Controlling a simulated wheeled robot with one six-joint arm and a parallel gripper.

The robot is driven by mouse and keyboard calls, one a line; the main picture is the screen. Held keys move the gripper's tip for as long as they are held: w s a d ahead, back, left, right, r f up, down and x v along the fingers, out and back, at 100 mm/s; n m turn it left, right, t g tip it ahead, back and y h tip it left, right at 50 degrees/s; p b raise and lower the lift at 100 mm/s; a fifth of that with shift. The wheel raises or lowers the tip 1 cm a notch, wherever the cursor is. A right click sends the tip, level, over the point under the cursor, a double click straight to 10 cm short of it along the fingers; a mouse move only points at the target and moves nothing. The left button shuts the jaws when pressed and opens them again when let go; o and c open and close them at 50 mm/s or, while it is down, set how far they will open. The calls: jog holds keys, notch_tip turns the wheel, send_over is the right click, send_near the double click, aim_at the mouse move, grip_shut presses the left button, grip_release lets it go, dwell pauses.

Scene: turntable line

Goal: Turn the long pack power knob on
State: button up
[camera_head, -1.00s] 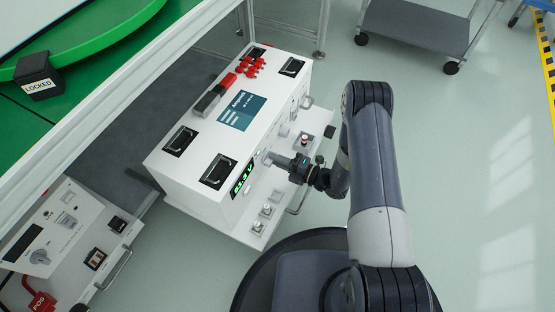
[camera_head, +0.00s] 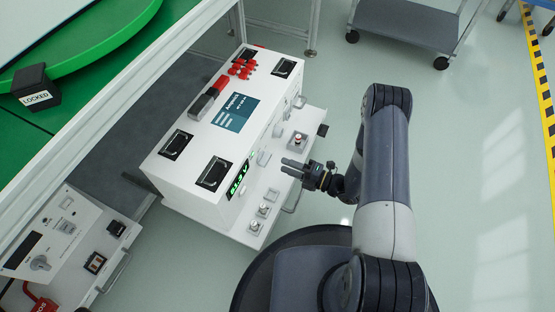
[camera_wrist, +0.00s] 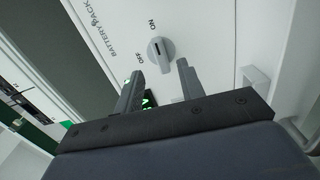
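The long pack is a white box (camera_head: 196,114) on a low white base, with a lit green readout (camera_head: 238,180) on its side. Its grey power knob (camera_wrist: 161,54) shows in the wrist view, between the OFF and ON labels under "BATTERY PACK". The knob's dark mark points up the picture, towards ON. My gripper (camera_head: 291,167) is in front of this side, apart from the panel. In the wrist view its two fingers are spread and empty below the knob.
A second white unit (camera_head: 52,212) with a red lock tag (camera_head: 38,300) is at lower left. A black "LOCKED" block (camera_head: 36,90) sits by the green turntable (camera_head: 95,45). A grey cart (camera_head: 405,35) stands at the back. The floor at right is clear.

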aim_at(269, 159)
jog(key=shift+p+v, duration=0.45)
jog(key=shift+v, duration=1.85)
jog(key=shift+a, duration=0.1)
jog(key=b+x, duration=0.3)
jog(key=x, duration=0.7)
jog(key=shift+w+a, duration=0.15)
jog(key=shift+a, duration=0.15)
